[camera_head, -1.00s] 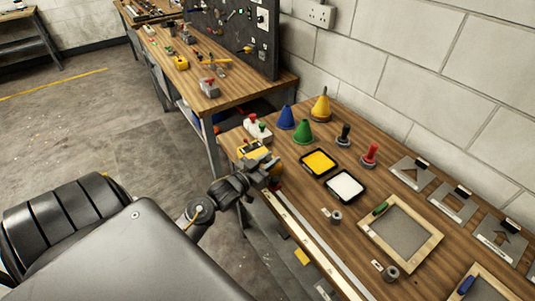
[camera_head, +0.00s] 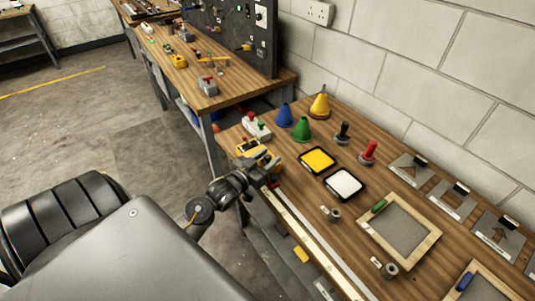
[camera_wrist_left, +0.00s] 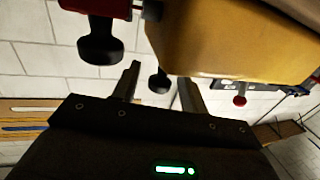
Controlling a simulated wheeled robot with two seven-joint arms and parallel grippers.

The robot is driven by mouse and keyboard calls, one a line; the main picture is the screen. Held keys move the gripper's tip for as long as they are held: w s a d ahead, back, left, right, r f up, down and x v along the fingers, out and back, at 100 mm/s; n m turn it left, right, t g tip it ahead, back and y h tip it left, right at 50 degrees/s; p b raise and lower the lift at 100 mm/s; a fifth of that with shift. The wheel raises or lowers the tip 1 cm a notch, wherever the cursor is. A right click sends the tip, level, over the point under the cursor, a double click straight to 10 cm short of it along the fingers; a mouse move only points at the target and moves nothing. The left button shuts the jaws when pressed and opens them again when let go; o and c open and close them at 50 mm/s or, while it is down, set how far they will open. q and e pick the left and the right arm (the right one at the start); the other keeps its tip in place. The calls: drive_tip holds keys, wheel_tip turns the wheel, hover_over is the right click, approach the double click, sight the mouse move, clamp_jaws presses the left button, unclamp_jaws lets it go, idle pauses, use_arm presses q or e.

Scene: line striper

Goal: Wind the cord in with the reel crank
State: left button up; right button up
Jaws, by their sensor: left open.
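The yellow line striper (camera_head: 246,150) sits at the near left end of the bench, partly hidden by my left gripper. In the left wrist view its yellow body (camera_wrist_left: 235,42) fills the upper right. A red part with a large black knob (camera_wrist_left: 99,45) hangs at the upper left, outside the fingers. A smaller black knob (camera_wrist_left: 158,82) shows between the fingertips; I cannot tell which knob is the reel crank's. My left gripper (camera_head: 274,163) is open beside the striper; its fingers (camera_wrist_left: 158,85) show no clear contact with the knob. The cord cannot be made out. My right gripper is not in view.
A box with red and green buttons (camera_head: 257,127) and blue, green and yellow cones (camera_head: 319,106) stand behind. Yellow (camera_head: 318,160) and white (camera_head: 345,184) pads lie to the right. A long pale rail (camera_head: 300,232) runs along the front edge. A block wall closes the back.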

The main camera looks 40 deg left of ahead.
use_arm(q)
drive_tip(key=s+b, duration=0.2)
drive_tip(key=s, duration=0.8)
drive_tip(key=shift+s+a+b, duration=0.2)
drive_tip(key=shift+a+b, duration=0.05)
drive_tip(key=shift+b, duration=0.15)
drive_tip(key=s+a+f+g+y, duration=0.1)
drive_tip(key=s+f+g, duration=0.3)
drive_tip(key=f, duration=1.1)
drive_tip(key=s+a+f+g+y, duration=0.1)
drive_tip(key=s+f+g, duration=0.2)
drive_tip(key=f, duration=1.3)
drive_tip(key=s+d+f+m+g, duration=0.1)
drive_tip(key=s+d+f+g, duration=0.4)
drive_tip(key=s+f, duration=0.7)
drive_tip(key=s+d+f+g+h+b, duration=0.1)
drive_tip(key=s+d+f+g, duration=0.4)
drive_tip(key=s+f, duration=0.8)
drive_tip(key=s+d, duration=0.3)
drive_tip(key=shift+d+f+m, duration=0.15)
drive_tip(key=shift+m, duration=0.25)
